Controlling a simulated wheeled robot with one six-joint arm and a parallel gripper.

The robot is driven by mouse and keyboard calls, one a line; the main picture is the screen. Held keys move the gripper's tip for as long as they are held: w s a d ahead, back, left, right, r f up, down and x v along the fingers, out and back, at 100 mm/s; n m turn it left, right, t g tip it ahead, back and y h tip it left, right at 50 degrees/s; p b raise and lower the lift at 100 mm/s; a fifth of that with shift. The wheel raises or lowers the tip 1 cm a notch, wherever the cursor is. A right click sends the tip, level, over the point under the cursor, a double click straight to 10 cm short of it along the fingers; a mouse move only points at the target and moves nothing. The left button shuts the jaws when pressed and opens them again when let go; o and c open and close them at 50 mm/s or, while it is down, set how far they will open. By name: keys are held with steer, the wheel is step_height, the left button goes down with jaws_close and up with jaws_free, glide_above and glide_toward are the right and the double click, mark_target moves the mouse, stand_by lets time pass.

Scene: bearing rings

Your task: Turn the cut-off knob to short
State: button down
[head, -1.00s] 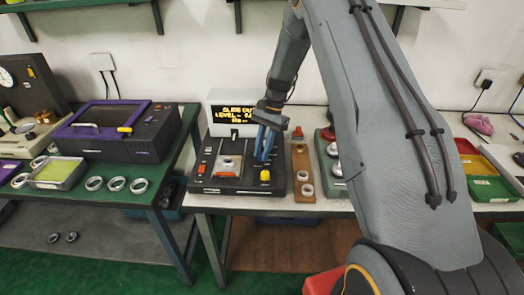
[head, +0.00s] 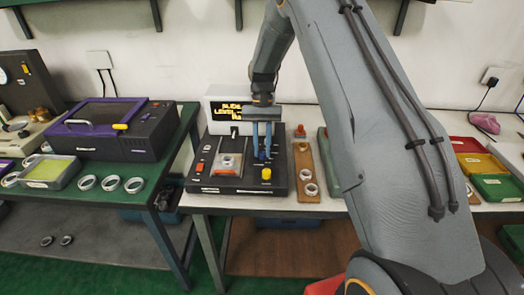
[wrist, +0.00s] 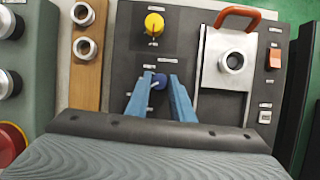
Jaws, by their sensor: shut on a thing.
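The black tester (head: 233,180) stands on the white bench, with a display (head: 235,108) behind it. A small blue knob (wrist: 158,82) sits on its panel, with small labels around it that are too small to read. My gripper (head: 262,156) points down at this knob. In the wrist view, my gripper's two blue fingers (wrist: 161,88) stand on either side of the blue knob and are shut on it. The knob's pointer direction cannot be told. A yellow knob (wrist: 154,24) is apart from the fingers; it also shows in the head view (head: 266,174).
A metal slide with a ring (wrist: 232,61) and an orange handle lies beside the fingers, with an orange switch (wrist: 274,58) beyond. A wooden strip with rings (head: 307,175) and a grey-green box (wrist: 34,60) stand on the other side. A purple-lidded machine (head: 105,130) is at left.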

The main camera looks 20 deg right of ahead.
steer(key=shift+w+n+h, duration=0.1)
steer(key=shift+n+h, duration=0.2)
steer(key=shift+n, duration=0.5)
steer(key=c, duration=1.5)
jaws_free()
steer(key=shift+c, duration=0.2)
steer(key=b+v, duration=0.3)
steer(key=v, duration=0.4)
steer(key=shift+r, duration=0.4)
steer(key=shift+a, duration=0.1)
